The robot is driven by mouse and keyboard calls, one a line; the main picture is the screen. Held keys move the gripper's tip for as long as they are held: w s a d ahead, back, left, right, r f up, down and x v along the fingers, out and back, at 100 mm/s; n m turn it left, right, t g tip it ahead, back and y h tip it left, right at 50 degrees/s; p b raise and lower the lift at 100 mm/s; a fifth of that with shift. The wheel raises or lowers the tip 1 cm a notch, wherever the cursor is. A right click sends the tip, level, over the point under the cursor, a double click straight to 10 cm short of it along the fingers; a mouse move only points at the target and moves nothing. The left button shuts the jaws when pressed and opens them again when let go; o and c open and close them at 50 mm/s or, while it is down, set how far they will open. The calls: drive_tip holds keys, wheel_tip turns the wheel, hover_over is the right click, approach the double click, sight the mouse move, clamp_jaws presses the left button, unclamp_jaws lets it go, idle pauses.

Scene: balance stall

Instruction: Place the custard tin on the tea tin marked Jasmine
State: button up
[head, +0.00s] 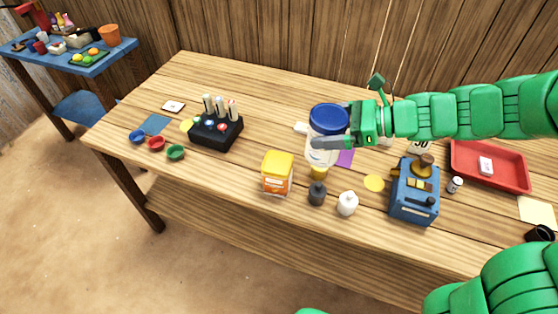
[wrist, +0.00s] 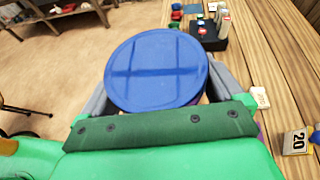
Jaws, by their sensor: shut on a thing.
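My gripper (head: 338,132) is shut on a pale jar-like container with a blue lid (head: 329,118), held upright over the middle of the table. In the wrist view the round blue lid (wrist: 157,70) fills the space between my fingers (wrist: 160,95) and hides the body below. A small yellow object (head: 318,173) shows just under the held container; whether they touch is unclear. A yellow tin with an orange label (head: 277,174) stands to its left, near the front edge. I cannot read Jasmine or custard on anything.
A dark bottle (head: 317,193) and a white bottle (head: 347,203) stand in front. A blue box-shaped device (head: 414,192) and red tray (head: 490,152) are right. A black holder (head: 215,132) and small bowls (head: 156,143) are left. The left-centre tabletop is mostly clear.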

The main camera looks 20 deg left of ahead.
drive_tip(key=s+a+r+n+g+h, duration=0.1)
drive_tip(key=s+a+r+g, duration=0.1)
drive_tip(key=s, duration=0.3)
drive_tip(key=s+a+r+n+g, duration=0.1)
drive_tip(key=s+a+r+n, duration=0.15)
drive_tip(key=s, duration=0.25)
drive_tip(key=shift+m, duration=0.35)
drive_tip(key=shift+w+a+f, duration=1.25)
drive_tip(key=shift+w+f, duration=0.5)
drive_tip(key=shift+f, duration=0.4)
drive_tip(key=shift+w+a+f, duration=1.25)
drive_tip(key=shift+w+f, duration=0.5)
drive_tip(key=shift+f, duration=0.35)
drive_tip(key=shift+w+a+f, duration=1.25)
drive_tip(key=shift+w+f, duration=0.5)
drive_tip(key=shift+f, duration=0.4)
drive_tip(key=shift+f, duration=0.1)
drive_tip(key=o, duration=0.9)
